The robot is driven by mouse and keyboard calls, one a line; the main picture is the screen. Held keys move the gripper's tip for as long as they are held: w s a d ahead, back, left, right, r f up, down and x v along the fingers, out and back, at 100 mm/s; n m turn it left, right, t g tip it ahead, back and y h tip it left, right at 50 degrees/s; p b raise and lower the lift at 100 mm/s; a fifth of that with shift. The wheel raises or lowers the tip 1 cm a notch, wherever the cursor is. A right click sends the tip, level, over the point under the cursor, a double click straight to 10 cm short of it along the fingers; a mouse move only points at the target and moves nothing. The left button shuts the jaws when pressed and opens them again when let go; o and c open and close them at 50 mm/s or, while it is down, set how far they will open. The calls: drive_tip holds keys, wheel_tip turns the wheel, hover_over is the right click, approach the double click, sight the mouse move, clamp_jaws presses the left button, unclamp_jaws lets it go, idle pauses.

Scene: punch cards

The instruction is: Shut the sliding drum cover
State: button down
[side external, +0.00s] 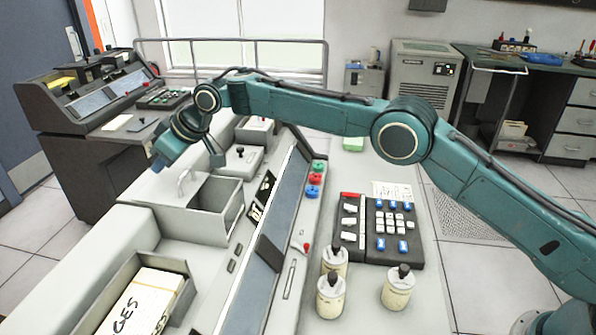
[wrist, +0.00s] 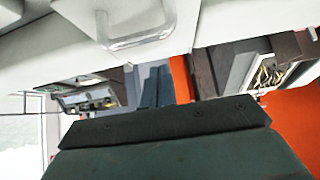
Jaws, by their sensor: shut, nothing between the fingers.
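The sliding drum cover (side external: 165,187) is a pale grey panel with an upright loop handle (side external: 184,182). It lies over the left part of a grey drum housing (side external: 207,225), whose right part is open and shows its inside. My gripper (side external: 159,162) is shut and empty, tilted down above and slightly left of the handle, apart from it as far as I can tell. In the wrist view, the handle (wrist: 137,32) hangs near the top edge, and my gripper's dark body (wrist: 165,135) fills the bottom. Its fingertips are not clear there.
An open card tray (side external: 187,285) sits in front of the housing. A lidded box (side external: 240,160) stands behind it. A sloped blue panel (side external: 285,205), a keypad (side external: 388,225) and several cream containers (side external: 398,290) lie to the right. A dark console (side external: 85,100) stands at back left.

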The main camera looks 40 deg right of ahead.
sight(183, 175)
drive_tip(key=shift+s+d+f, duration=0.2)
drive_tip(key=shift+s+d, duration=0.5)
drive_tip(key=shift+s+d+f, duration=0.15)
drive_tip(key=shift+s+d, duration=0.55)
drive_tip(key=shift+s+d, duration=0.1)
drive_tip(key=s+d, duration=0.6)
drive_tip(key=shift+f, duration=0.15)
idle(0.7)
drive_tip(key=shift+d, duration=0.1)
